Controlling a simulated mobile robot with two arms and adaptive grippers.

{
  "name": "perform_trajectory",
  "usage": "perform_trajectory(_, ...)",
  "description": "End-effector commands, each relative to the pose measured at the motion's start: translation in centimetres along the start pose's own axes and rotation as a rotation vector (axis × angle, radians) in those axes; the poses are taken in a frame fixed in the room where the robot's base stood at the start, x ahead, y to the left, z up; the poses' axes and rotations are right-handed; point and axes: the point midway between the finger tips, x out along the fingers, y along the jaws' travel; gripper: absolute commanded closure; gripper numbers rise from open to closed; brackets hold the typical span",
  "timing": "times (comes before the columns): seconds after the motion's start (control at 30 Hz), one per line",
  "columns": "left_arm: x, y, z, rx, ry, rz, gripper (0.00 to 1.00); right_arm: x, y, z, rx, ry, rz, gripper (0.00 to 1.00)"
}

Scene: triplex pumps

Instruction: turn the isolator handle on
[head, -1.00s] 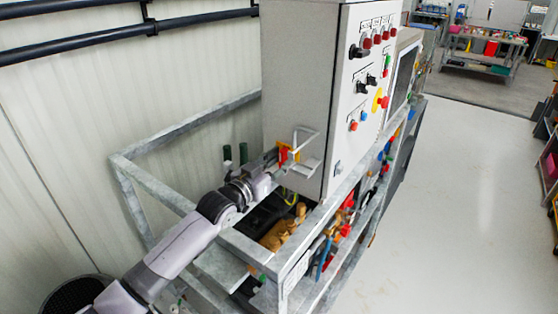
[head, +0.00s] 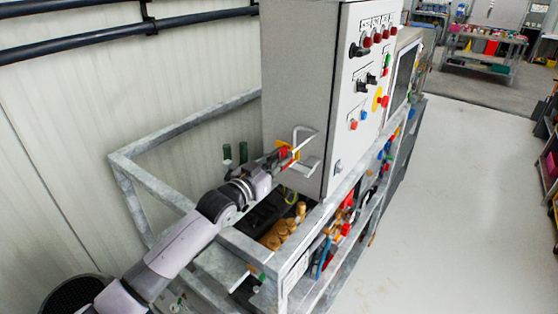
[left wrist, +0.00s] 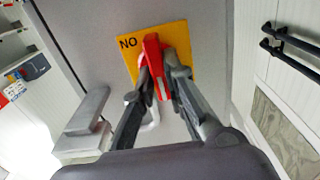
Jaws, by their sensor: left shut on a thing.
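The isolator handle is a red lever (left wrist: 153,65) on a yellow plate (left wrist: 176,45) on the side of a grey control cabinet. Dark lettering that reads "NO" in the left wrist view stands on the plate, to the left of the lever. The plate looks slightly tilted in that view. My left gripper (left wrist: 162,80) is shut on the red lever, with a finger on each side of it. In the head view my left gripper (head: 283,157) covers part of the lever and plate. My right gripper is not in view.
The grey cabinet (head: 297,75) has buttons and knobs on its front. A metal frame rail (head: 155,180) runs around the pump below my left arm. A light grey bracket (head: 303,133) stands out close to my gripper. The floor (head: 470,190) at right is clear.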

Motion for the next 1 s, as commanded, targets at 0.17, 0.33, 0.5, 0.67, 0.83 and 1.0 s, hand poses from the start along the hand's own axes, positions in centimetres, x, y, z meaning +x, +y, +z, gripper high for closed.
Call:
perform_trajectory(0.17, 0.0, 0.0, 0.1, 0.04, 0.0, 0.0, 1.0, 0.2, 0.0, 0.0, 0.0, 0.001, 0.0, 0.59)
perform_trajectory(0.33, 0.0, 0.1, 0.2, 0.131, -0.001, 0.001, 1.0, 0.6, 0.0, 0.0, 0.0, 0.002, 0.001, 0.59)
perform_trajectory(0.5, 0.0, 0.1, 0.2, 0.272, -0.001, 0.0, 1.0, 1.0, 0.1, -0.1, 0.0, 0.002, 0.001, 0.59)
perform_trajectory(0.67, 0.0, 0.3, 0.2, 0.422, -0.001, 0.0, 1.0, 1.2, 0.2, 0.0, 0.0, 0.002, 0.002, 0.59)
perform_trajectory(0.83, 0.0, 0.3, 0.2, 0.584, -0.001, 0.001, 1.0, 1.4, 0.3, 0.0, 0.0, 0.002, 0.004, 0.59)
perform_trajectory(1.0, 0.0, 0.4, 0.3, 0.746, -0.002, 0.001, 1.0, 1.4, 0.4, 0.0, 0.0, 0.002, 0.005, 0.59)
